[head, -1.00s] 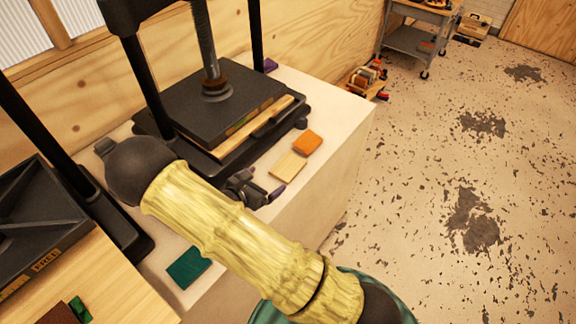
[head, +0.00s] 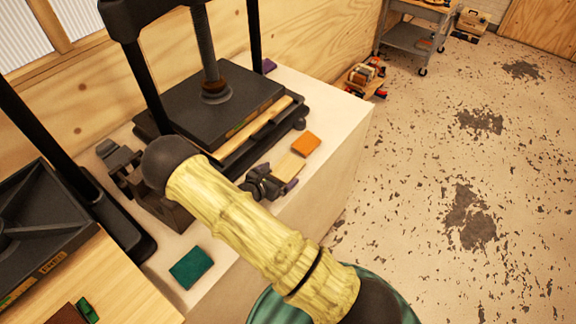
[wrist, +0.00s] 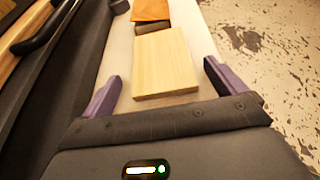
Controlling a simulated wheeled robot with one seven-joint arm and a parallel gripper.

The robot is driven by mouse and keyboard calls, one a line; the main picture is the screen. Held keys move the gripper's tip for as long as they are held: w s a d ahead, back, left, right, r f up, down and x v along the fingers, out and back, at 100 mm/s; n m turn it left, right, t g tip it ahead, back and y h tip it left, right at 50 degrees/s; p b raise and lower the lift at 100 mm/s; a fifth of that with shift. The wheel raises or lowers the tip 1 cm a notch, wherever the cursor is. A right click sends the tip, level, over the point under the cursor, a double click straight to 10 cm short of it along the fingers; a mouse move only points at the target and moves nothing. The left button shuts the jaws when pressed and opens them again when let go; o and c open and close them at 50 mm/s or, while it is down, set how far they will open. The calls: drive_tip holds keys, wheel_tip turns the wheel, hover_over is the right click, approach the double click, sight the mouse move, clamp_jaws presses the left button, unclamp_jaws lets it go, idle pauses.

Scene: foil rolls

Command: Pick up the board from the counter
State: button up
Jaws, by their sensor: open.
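The board (head: 291,164) is a small, flat, light-wood rectangle lying on the pale counter (head: 335,110) in front of the press. In the wrist view the board (wrist: 165,62) lies ahead of my gripper (wrist: 163,88), between the lines of its two purple fingers, with its near edge close to the fingertips. My gripper (head: 277,178) is open and empty at the near end of the board in the head view. My arm hides part of the counter there.
An orange block (head: 306,144) lies just beyond the board. A black press (head: 215,115) stands close behind it, with a handle along the left in the wrist view. A green block (head: 191,267) lies at the counter's front left. The floor to the right is open.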

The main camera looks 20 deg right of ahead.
drive_tip(key=shift+d+f, duration=0.1)
drive_tip(key=shift+d, duration=0.05)
drive_tip(key=shift+d, duration=0.1)
idle(0.3)
drive_tip(key=shift+w, duration=0.1)
drive_tip(key=c, duration=1.1)
wheel_tip(320, 180, up, 10)
drive_tip(key=shift+r+b, duration=0.1)
drive_tip(key=shift+b, duration=0.95)
